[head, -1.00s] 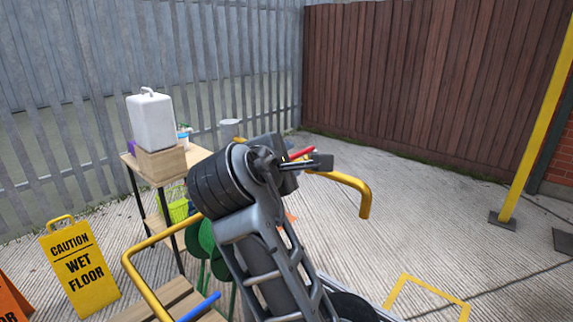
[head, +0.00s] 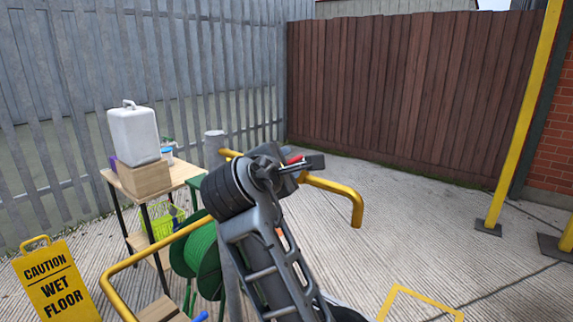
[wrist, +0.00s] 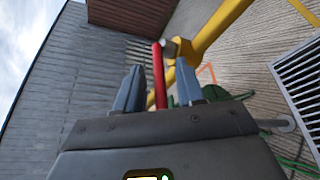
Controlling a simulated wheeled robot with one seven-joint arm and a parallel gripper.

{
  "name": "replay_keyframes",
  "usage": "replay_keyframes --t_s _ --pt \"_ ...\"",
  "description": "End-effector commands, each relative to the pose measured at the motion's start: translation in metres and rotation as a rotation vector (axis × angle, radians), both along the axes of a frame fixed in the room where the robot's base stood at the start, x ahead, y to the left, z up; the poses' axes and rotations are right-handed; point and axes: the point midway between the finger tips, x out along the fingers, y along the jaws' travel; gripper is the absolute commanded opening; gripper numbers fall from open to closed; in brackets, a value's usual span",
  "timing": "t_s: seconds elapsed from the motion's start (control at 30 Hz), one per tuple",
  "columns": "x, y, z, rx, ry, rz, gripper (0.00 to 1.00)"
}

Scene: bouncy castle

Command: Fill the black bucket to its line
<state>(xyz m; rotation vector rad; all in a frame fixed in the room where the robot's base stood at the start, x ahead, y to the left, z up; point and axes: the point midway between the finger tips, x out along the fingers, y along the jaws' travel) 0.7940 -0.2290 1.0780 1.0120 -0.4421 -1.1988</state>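I see no black bucket and no fill line in either view. My gripper (wrist: 159,80) shows in the wrist view with its two blue-grey fingers apart. A red bar (wrist: 158,72) stands between them with a gap on each side. Its upper end is by a grey piece on a yellow pipe (wrist: 212,28). In the head view my gripper (head: 305,168) is partly hidden by my arm. The red bar (head: 296,159) shows beside it, near the curved yellow pipe (head: 340,188). A green hose reel (head: 205,258) stands behind my arm.
A wooden table (head: 182,172) at left holds a white jerrycan (head: 134,134) on a box. A lime basket (head: 163,222) is below. A yellow wet-floor sign (head: 57,285) stands front left. A yellow post (head: 515,125) stands right. Concrete before the brown fence (head: 400,90) is clear.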

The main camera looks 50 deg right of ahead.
Motion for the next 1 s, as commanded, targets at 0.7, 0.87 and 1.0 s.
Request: replay_keyframes --t_s 0.7,0.87,1.0 --pt "0.0001 -0.0001 -0.0002 0.001 0.0 0.001 0.0" --pt "0.0001 0.0 -0.0003 0.001 0.0 0.001 0.0" --pt "0.0001 0.0 -0.0003 0.001 0.0 0.001 0.0"
